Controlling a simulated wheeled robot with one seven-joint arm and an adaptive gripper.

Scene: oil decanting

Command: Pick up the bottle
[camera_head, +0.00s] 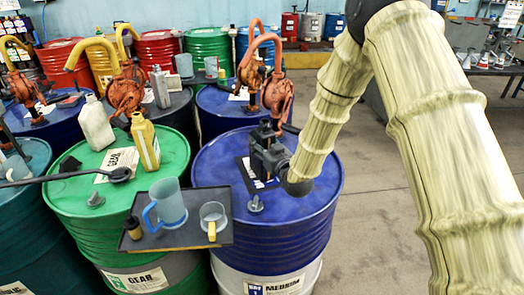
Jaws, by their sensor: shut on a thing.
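My gripper (258,150) is dark grey and sits over the blue drum (313,205) at the centre. It is shut on a dark thing that blends with the fingers, so I cannot tell its shape or whether it touches the drum. A yellow bottle (145,142) and an off-white bottle (95,124) stand upright on the green drum (172,182), left of my gripper. A small dark-capped bottle (133,229) stands on the black tray (185,237) in front. A grey bottle (160,88) stands farther back.
A blue jug (167,205) and a clear cup (212,219) stand on the tray, which spans the green and blue drums. Rust-red hand pumps (125,90) with curved spouts rise behind. A black ladle (118,175) lies at left. Floor (372,200) is clear at right.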

